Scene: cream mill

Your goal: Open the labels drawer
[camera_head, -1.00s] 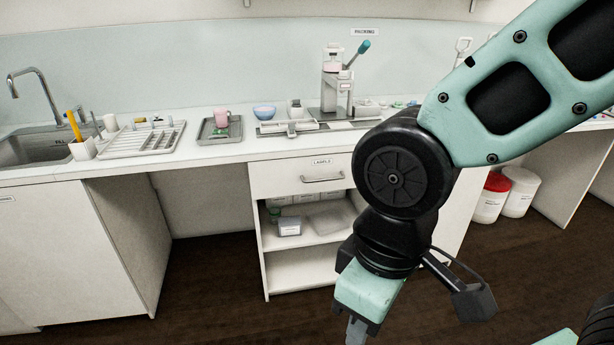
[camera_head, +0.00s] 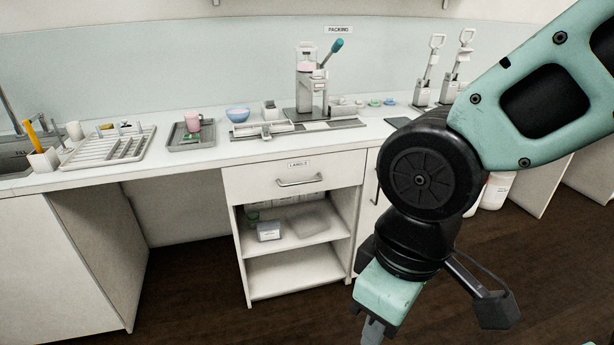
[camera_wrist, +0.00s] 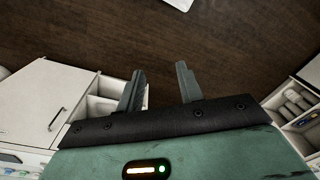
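The labels drawer (camera_head: 260,182) is a white drawer front under the counter, with a label plate (camera_head: 299,164) and a silver bar handle (camera_head: 300,181). It looks shut, its front flush with the cabinet. My gripper (camera_wrist: 159,83) shows in the wrist view with its two fingers spread apart and nothing between them, pointing over the dark floor. In the head view my gripper hangs low, in front and to the right of the drawer, its fingertips mostly cut off by the bottom edge. It is apart from the handle.
Below the drawer are open shelves (camera_head: 290,275) holding a small grey box (camera_head: 268,232). The counter (camera_head: 90,174) carries a drying rack (camera_head: 110,146), a grey tray (camera_head: 186,141), a blue bowl (camera_head: 237,114) and a press (camera_head: 311,85). The dark floor (camera_head: 190,285) before the cabinet looks clear.

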